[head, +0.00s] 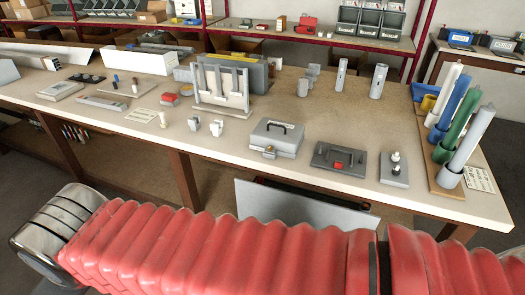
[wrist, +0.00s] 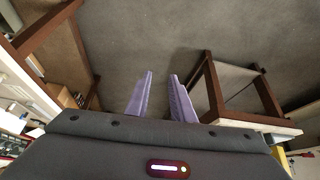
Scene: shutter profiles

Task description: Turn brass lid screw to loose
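A grey metal box (head: 277,137) with a dark carry handle on its lid stands on the workbench (head: 225,140) near its front edge, right of centre in the head view. A small brass-coloured part (head: 269,152) shows low on its front left; it looks like the brass lid screw, but is too small to tell how it is turned. My gripper (wrist: 161,74) shows in the wrist view with two pale purple fingers apart and nothing between them. It faces the floor, away from the box. The box is not clear in the wrist view.
A dark grey plate with a red part (head: 338,161) and a plate with two knobs (head: 395,168) lie right of the box. Coloured tubes (head: 461,115) stand at the right end. A slotted grey stand (head: 222,88) is behind left. My red-sleeved arm crosses the foreground.

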